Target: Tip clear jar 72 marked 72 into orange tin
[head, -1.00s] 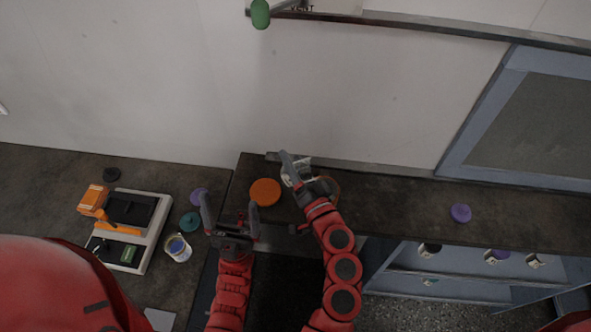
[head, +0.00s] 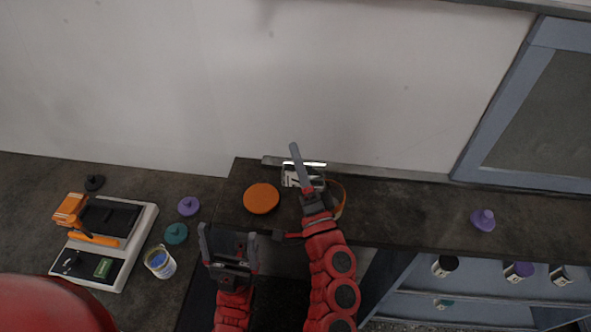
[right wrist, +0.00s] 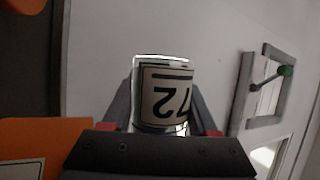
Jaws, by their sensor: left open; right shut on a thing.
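The clear jar 72 (head: 290,176) has a white label; in the right wrist view the jar (right wrist: 163,95) shows its "72" upside down. My right gripper (head: 302,172) is shut on it, a finger on each side, above the back bench. What I take as the orange tin (head: 341,196) shows only as an orange rim beside and behind my right gripper; the rest is hidden. An orange surface with a white label (right wrist: 40,135) fills the lower left of the right wrist view. A flat orange disc (head: 261,198) lies left of the jar. My left gripper (head: 229,236) is open and empty.
A balance-like device (head: 105,240) with orange parts stands on the left bench. Near it are a purple lid (head: 188,206), a teal lid (head: 176,233) and an open container (head: 160,262). A purple lid (head: 482,220) lies at right. The bench between is clear.

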